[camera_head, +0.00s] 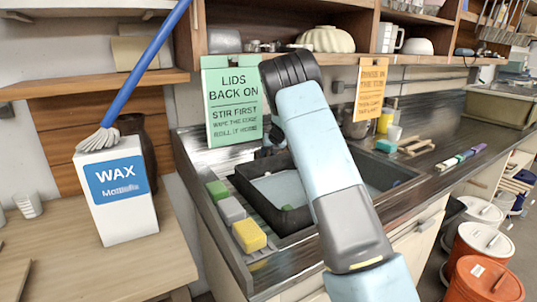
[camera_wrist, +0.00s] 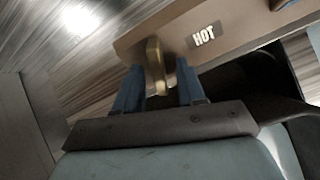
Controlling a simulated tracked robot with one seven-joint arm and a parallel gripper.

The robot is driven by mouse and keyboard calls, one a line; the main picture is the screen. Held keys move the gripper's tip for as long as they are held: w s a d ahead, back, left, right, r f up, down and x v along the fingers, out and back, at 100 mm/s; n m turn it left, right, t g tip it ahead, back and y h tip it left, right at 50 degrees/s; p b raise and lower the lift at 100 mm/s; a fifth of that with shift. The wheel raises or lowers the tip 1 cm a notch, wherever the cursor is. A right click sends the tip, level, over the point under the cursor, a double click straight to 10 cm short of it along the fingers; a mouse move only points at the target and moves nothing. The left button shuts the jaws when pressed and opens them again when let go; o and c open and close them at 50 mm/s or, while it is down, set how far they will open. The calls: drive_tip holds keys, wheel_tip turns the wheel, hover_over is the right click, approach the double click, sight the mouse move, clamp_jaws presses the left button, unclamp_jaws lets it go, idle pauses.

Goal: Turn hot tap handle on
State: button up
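In the wrist view the tap handle (camera_wrist: 155,62) is a brass-coloured lever at the edge of a brown panel. A dark label reading HOT (camera_wrist: 203,37) sits on the panel just right of it. My gripper (camera_wrist: 160,68) has its two blue fingers apart, one on each side of the handle's lower end. The handle is nearer the left finger, with a gap on its right; I cannot tell whether the left finger touches it. In the head view my arm reaches over the sink (camera_head: 272,190) and hides the tap handle and most of my gripper.
A green sign (camera_head: 233,100) stands behind the sink and an orange sign (camera_head: 371,90) hangs right. Green, grey and yellow sponges (camera_head: 249,235) line the sink's left edge. A WAX box (camera_head: 118,190) stands on the wooden table. Lidded buckets (camera_head: 484,240) stand on the floor at right.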

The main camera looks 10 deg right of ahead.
drive_tip(key=shift+r, duration=0.1)
drive_tip(key=v, duration=1.3)
drive_tip(key=shift+s, duration=0.25)
drive_tip(key=shift+d+r, duration=0.1)
drive_tip(key=shift+r, duration=0.05)
drive_tip(key=s+d+r+m+t+h, duration=0.25)
drive_tip(key=s+r+m, duration=0.25)
drive_tip(key=r+m, duration=0.4)
drive_tip(key=s+d+r+m+t+h, duration=0.1)
drive_tip(key=s+d+r+m+t, duration=0.25)
drive_tip(key=s+r+m, duration=0.45)
drive_tip(key=s+d+r+m+h, duration=0.2)
drive_tip(key=s+r+m, duration=0.2)
drive_tip(key=s, duration=0.3)
drive_tip(key=s+a+f+m+g+y, duration=0.1)
drive_tip(key=s+m, duration=0.4)
drive_tip(key=s, duration=0.6)
drive_tip(key=s+a+f+m+g+y, duration=0.1)
drive_tip(key=s+a+f+m+g, duration=0.2)
drive_tip(key=s, duration=0.9)
drive_tip(key=s+a+f+m+g+y, duration=0.1)
drive_tip(key=s+a+f+m+g, duration=0.2)
drive_tip(key=s, duration=0.9)
drive_tip(key=a+f+m, duration=0.3)
drive_tip(key=a+f, duration=0.1)
drive_tip(key=shift+f+m, duration=0.25)
drive_tip(key=shift+m, duration=0.05)
